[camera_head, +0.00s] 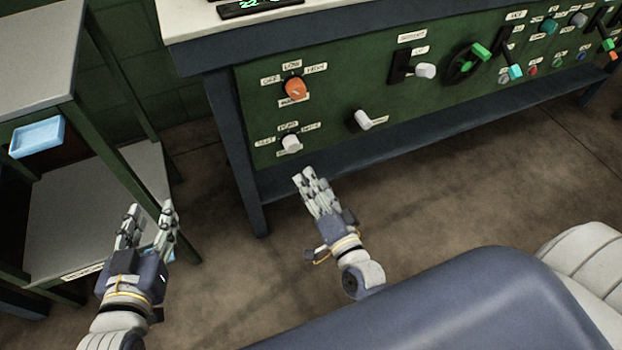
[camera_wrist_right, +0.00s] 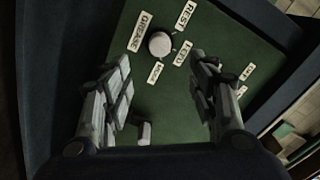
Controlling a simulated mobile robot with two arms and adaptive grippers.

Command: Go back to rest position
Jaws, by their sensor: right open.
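My left gripper (camera_head: 148,212) is at the lower left of the head view, in front of the grey side shelf. Its two fingers stand apart with nothing seen between them. My right gripper (camera_head: 309,178) is near the middle of the head view, in front of the green control panel (camera_head: 340,95) and below its lower knobs. It is open and empty. In the right wrist view my right gripper (camera_wrist_right: 162,66) has a finger on each side, and a round white knob (camera_wrist_right: 159,43) with labels around it shows beyond the fingertips. No contact with the panel is visible.
The panel bears an orange knob (camera_head: 295,88), a white knob (camera_head: 291,143), a white-handled lever (camera_head: 363,120) and several others to the right. A dark bench leg (camera_head: 240,160) stands near my right gripper. A light blue tray (camera_head: 37,136) is on the left unit. Floor lies open between.

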